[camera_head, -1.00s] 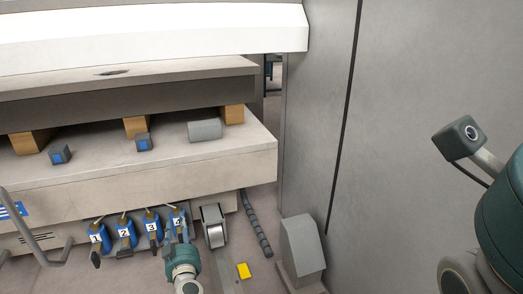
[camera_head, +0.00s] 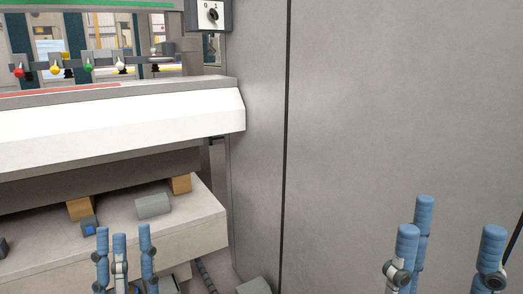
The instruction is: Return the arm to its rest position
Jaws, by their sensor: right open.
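My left gripper (camera_head: 127,236) points upward at the bottom left, in front of the machine's lower shelf. Its blue fingers are spread apart with nothing between them. My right gripper (camera_head: 452,232) points upward at the bottom right, in front of the plain grey wall. Its blue fingers stand wide apart and empty. The lower parts of both grippers and most of the arms are cut off by the bottom edge.
The bender's white beam (camera_head: 120,140) crosses the left. Below it, the shelf (camera_head: 185,232) carries wooden blocks (camera_head: 181,185) and a grey block (camera_head: 153,206). Coloured knobs (camera_head: 55,68) and a dial box (camera_head: 208,15) are above. A grey wall (camera_head: 390,110) fills the right.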

